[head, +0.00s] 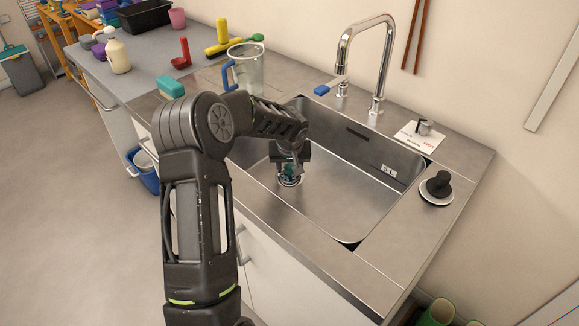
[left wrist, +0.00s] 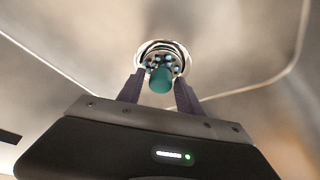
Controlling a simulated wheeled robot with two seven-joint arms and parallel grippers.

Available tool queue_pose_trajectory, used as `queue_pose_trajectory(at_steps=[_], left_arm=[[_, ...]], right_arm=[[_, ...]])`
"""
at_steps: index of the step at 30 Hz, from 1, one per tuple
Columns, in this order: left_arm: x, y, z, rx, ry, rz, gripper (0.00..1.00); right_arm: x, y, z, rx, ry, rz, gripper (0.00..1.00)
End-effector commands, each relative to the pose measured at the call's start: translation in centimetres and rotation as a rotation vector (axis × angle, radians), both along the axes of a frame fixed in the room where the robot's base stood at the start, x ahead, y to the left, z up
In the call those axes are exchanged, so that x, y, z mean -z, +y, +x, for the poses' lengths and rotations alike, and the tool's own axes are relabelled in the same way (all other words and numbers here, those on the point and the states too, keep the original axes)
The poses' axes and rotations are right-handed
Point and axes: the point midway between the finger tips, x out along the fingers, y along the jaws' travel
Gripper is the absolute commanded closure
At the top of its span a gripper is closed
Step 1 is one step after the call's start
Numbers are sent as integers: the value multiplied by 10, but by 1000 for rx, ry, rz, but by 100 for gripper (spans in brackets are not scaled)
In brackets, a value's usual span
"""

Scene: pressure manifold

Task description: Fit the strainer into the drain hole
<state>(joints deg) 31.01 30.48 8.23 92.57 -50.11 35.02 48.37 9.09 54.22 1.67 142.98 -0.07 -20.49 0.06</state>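The strainer (left wrist: 161,78) has a teal knob in the middle and small bluish dots around it. In the left wrist view it shows inside the shiny ring of the drain hole (left wrist: 165,46). It also shows in the head view, low in the sink (head: 289,180), partly hidden by my gripper. I cannot tell whether it sits fully flush. My left gripper (head: 289,161) points down over it. In the left wrist view its fingers (left wrist: 159,88) are apart, one on each side of the knob, with a gap to both sides. My right gripper is not in view.
The steel sink (head: 345,195) is otherwise empty. Behind it stand a tap (head: 377,80) and a blue piece (head: 321,90). A black plunger-like stopper (head: 437,187) is on the right rim. A clear jug (head: 246,68) stands on the left, near my arm.

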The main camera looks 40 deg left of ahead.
Motion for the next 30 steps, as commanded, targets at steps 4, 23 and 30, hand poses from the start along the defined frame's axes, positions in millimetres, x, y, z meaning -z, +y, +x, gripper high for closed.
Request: queue_pose_trajectory(at_steps=[4, 23, 30], left_arm=[[0, 0, 0, 0, 0, 0, 51], [-54, -13, -15, -1, -5, 2, 51], [-97, -26, -29, 1, -3, 1, 51]], right_arm=[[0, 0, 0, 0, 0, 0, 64], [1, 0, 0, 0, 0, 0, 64], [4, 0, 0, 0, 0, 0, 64]])
